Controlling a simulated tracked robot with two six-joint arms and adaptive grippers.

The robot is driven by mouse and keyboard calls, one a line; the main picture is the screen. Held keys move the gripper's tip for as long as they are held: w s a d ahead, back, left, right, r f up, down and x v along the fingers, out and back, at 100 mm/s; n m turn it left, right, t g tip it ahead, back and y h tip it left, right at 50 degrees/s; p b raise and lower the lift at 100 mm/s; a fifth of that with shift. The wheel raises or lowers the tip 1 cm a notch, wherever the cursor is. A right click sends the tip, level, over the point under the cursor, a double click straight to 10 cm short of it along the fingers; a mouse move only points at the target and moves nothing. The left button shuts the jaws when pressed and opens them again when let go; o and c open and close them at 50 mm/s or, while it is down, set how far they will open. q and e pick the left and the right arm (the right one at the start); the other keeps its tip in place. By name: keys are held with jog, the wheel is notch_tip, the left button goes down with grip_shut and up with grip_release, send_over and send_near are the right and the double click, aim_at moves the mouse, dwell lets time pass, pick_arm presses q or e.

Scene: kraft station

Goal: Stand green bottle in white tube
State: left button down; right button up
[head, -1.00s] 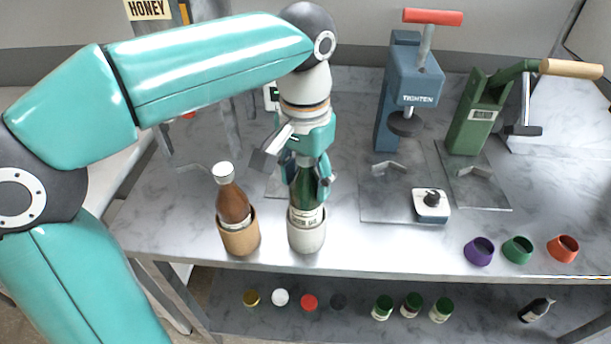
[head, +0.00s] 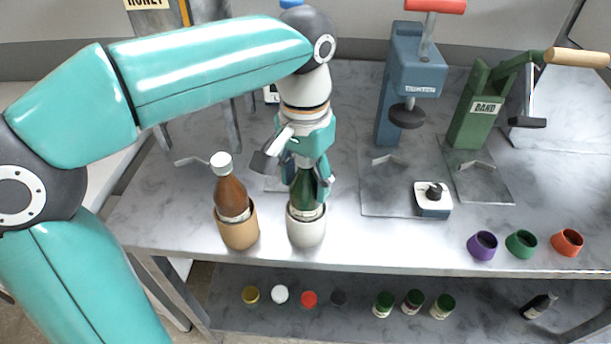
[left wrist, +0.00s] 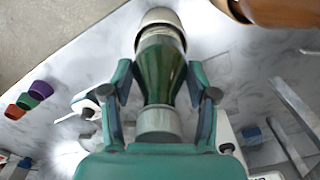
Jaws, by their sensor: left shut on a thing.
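The green bottle (head: 306,190) stands upright with its lower part inside the white tube (head: 306,229) near the front edge of the table. My left gripper (head: 309,178) comes from above and is shut on the bottle's upper part. In the left wrist view, the green bottle (left wrist: 161,72) lies between the two fingers, and its base end goes into the white tube (left wrist: 160,17). The bottle's lower body is hidden by the tube wall. My right gripper is not in view.
A brown bottle (head: 231,194) stands in a tan tube (head: 239,231) just left of the white tube. A blue press (head: 413,75) and a green press (head: 478,105) stand behind to the right. Purple, green and orange rings (head: 567,242) lie at the front right.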

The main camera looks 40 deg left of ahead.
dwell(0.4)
pick_arm(q)
jog(key=shift+c, duration=1.2)
grip_release()
jog(key=shift+o, duration=0.3)
jog(key=shift+f, duration=0.1)
jog(key=shift+o, duration=0.9)
jog(key=shift+r, duration=0.2)
jog(key=shift+r+p, duration=1.35)
jog(key=shift+p, duration=0.25)
